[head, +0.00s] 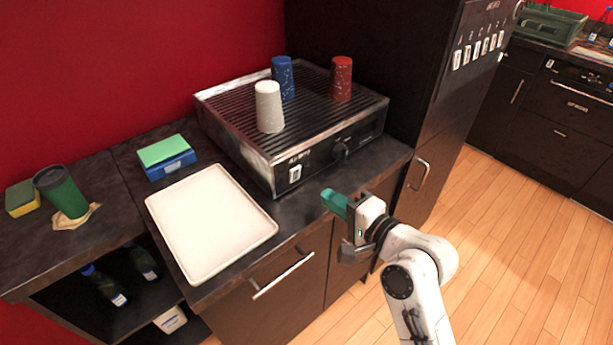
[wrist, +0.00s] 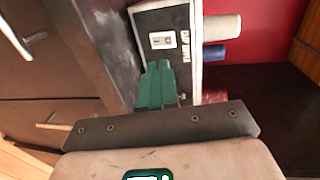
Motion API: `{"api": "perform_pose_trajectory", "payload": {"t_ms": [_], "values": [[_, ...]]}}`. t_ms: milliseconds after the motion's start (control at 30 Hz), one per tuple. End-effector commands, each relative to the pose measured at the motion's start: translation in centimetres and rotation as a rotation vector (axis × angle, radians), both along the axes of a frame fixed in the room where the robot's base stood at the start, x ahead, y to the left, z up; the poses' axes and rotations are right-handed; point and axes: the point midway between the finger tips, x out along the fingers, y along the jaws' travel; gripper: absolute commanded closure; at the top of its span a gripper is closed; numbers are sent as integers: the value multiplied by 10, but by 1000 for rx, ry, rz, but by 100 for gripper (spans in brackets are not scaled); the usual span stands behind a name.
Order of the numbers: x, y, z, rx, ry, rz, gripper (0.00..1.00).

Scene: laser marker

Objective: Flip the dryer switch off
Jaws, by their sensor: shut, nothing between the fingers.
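The dryer (head: 335,135) is a dark box with a ribbed top and metal rim on the counter. Its white switch (head: 295,174) sits at the left of the front face, with a dark knob (head: 339,151) to its right. The switch also shows in the wrist view (wrist: 162,40), where the dryer appears turned sideways. My gripper (head: 335,203), with green fingers, is shut and empty. It is in front of the dryer, to the right of the switch and apart from it in the head view. In the wrist view the fingertips (wrist: 158,68) appear just below the switch.
A white cup (head: 268,107), a blue cup (head: 283,78) and a red cup (head: 341,79) stand upside down on the dryer. A white tray (head: 211,222) lies left of my gripper. A tall dark cabinet with several switches (head: 480,50) stands at right.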

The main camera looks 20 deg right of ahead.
Motion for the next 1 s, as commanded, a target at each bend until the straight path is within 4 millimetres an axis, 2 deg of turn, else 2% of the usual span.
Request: {"api": "perform_pose_trajectory", "payload": {"t_ms": [200,400,600,1000], "values": [[41,14,-5,0,0,2,100],[67,22,-1,0,0,0,100],[78,26,-1,0,1,0,100],[79,26,0,-1,3,0,100]]}}
